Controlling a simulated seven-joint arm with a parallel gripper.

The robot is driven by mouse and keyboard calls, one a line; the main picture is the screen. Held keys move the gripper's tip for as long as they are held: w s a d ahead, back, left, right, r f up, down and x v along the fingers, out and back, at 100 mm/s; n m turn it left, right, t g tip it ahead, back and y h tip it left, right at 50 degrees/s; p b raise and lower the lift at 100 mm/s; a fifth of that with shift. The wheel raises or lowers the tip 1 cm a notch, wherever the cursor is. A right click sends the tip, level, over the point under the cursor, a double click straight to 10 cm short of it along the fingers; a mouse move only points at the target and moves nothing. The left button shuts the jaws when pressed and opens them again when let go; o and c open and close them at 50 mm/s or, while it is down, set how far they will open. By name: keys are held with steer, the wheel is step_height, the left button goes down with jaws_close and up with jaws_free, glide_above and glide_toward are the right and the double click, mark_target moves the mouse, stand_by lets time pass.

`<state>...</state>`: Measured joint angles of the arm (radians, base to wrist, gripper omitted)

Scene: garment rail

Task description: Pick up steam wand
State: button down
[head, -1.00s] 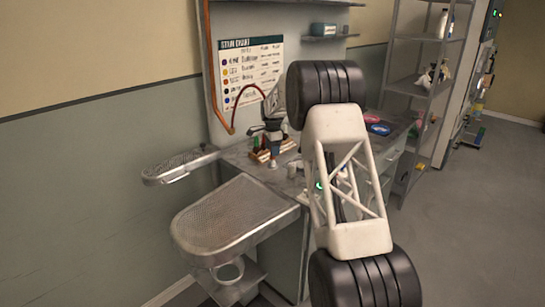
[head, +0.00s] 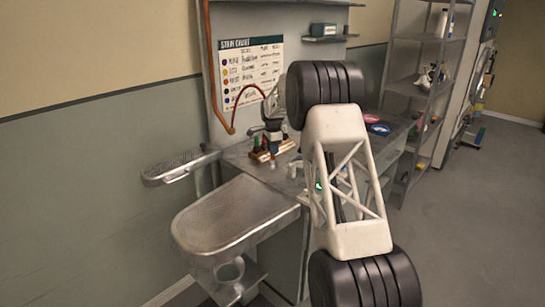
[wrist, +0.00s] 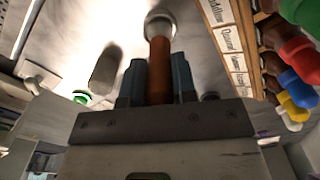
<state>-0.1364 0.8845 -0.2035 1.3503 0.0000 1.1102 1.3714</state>
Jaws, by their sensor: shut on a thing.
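The steam wand (wrist: 159,70) shows in the wrist view as a brown-orange cylinder with a round metal end pointing away from me. My gripper (wrist: 159,84) is shut on it, with a blue-grey finger on each side of the brown part. In the head view my gripper (head: 273,141) is small, over the bench beside the bottle rack, and the wand cannot be made out clearly between its fingers. A red hose (head: 247,91) arches from the wall panel down toward the gripper.
A wooden rack (wrist: 227,38) with labels and several bottles with coloured caps (wrist: 299,60) stands close on the right in the wrist view. A perforated metal board (head: 235,215) and a smaller one (head: 180,167) lie left of the bench. Coloured dishes (head: 378,128) sit further right.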

steer(key=shift+r, duration=0.15)
steer(key=shift+r, duration=1.55)
steer(key=shift+s+r, duration=0.1)
steer(key=shift+s, duration=0.1)
steer(key=s+d+r, duration=0.1)
steer(key=s+d, duration=0.1)
steer(key=s, duration=1.3)
steer(key=shift+s+r, duration=0.2)
steer(key=shift+r, duration=0.05)
steer(key=shift+d, duration=0.1)
steer(key=shift+r, duration=0.45)
steer(key=w+d+r, duration=0.2)
steer(key=w+d, duration=0.2)
steer(key=w, duration=0.3)
steer(key=w+d+r+t+h, duration=0.1)
steer(key=w+d+r, duration=0.1)
steer(key=w+d, duration=0.3)
steer(key=shift+w+d+r+t+h, duration=0.3)
steer(key=shift+w+r, duration=0.05)
steer(key=shift+w, duration=0.8)
